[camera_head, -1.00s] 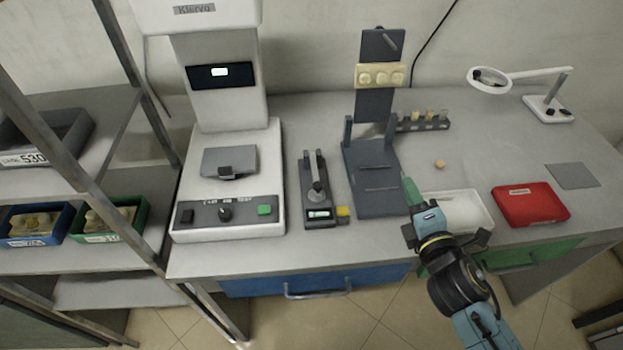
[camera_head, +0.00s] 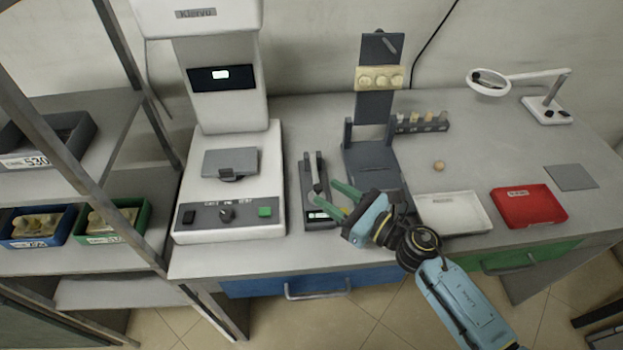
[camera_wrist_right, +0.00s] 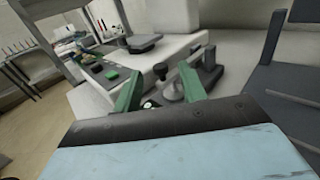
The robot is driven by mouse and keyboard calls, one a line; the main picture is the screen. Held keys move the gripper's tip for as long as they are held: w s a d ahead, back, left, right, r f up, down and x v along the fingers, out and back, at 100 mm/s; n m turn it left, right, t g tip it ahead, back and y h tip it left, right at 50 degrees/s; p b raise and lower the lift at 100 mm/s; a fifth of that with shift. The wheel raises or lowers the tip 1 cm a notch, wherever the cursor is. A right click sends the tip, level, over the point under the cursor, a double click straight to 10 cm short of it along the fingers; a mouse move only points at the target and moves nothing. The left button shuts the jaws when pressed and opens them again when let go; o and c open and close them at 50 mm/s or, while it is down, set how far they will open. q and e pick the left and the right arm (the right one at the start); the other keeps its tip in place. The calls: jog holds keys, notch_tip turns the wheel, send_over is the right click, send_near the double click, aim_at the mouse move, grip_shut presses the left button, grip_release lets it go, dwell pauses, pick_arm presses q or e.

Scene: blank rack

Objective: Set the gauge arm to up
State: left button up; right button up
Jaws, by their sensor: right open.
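The gauge (camera_head: 310,172) is a small dark device on the bench, with a narrow upright at its back, a pale stem and a small lit display at its front. My right gripper (camera_head: 321,196) is open at the gauge's front, its green fingers pointing at it and partly covering it. In the right wrist view, the gauge's knobbed arm (camera_wrist_right: 161,71) and round metal foot (camera_wrist_right: 172,92) show between the open fingers (camera_wrist_right: 160,72). I cannot tell whether the fingers touch it. My left gripper is not in view.
A white machine (camera_head: 270,190) stands close left of the gauge. A dark fixture (camera_head: 370,160) with a tall panel stands close right. A white tray (camera_head: 455,213), a red tray (camera_head: 528,205) and a small round piece (camera_head: 438,166) lie further right. A shelf rack is at left.

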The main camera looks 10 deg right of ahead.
aim_at(322, 189)
jog(key=x, duration=0.6)
jog(key=shift+c, duration=0.3)
grip_shut()
